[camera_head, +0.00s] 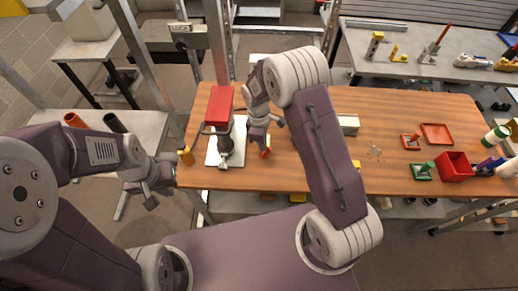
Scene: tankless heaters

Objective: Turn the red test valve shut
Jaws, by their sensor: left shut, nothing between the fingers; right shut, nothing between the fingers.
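A red box-shaped block (219,104) tops a dark upright fixture on a white plate (232,157) at the left part of the wooden table. A small red-and-yellow piece (266,152) shows just below my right gripper; I cannot tell which red part is the test valve or how its handle is turned. My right gripper (262,138) is shut and empty, pointing down just right of the fixture. My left gripper (151,197) is shut and empty, left of and below the table's front left corner, apart from the fixture.
The wooden table (390,115) holds a red bin (455,166), a red tray (436,133), small red and green stands and bottles at right. A yellow-orange cylinder (186,155) stands at the left edge. A metal post (219,45) rises behind the fixture.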

